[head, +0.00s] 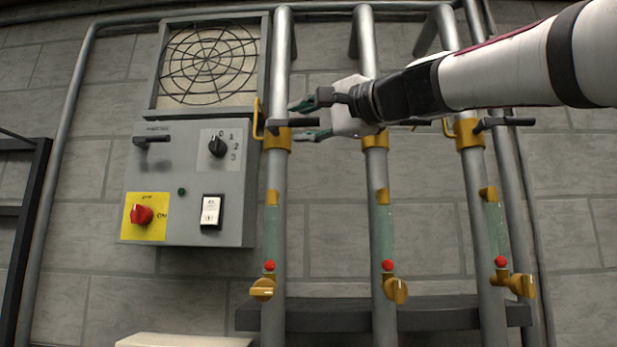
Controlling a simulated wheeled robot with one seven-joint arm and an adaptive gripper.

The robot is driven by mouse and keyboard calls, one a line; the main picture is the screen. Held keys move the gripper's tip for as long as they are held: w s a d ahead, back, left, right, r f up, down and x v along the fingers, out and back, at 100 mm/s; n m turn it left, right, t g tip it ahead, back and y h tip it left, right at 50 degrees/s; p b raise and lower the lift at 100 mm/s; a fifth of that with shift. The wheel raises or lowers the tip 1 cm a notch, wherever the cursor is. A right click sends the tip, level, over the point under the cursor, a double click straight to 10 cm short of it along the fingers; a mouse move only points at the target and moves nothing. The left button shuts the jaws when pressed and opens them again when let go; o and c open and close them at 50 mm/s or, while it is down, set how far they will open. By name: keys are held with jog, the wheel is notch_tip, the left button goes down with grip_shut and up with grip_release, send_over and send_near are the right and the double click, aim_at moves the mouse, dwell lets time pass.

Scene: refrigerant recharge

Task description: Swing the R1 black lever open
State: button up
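Three grey vertical pipes each carry a yellow valve collar with a black lever, and no R1 label is readable. The left pipe's black lever (292,123) points right, roughly horizontal, from its yellow collar (277,138). My gripper (304,121) reaches in from the right. Its dark green fingertips are apart, one above and one below the free end of this lever. I cannot tell whether either finger touches it. The middle lever (410,123) is partly hidden by my arm. The right lever (505,121) also lies roughly horizontal.
A grey control box (190,185) with knobs and a red switch (141,214) hangs left of the pipes, below a round fan grille (208,65). Yellow knobs (262,289) and red balls sit low on the pipes. A yellow bracket (257,120) stands just left of the left lever.

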jog(key=shift+w+a, duration=0.2)
jog(key=shift+a, duration=0.05)
grip_shut()
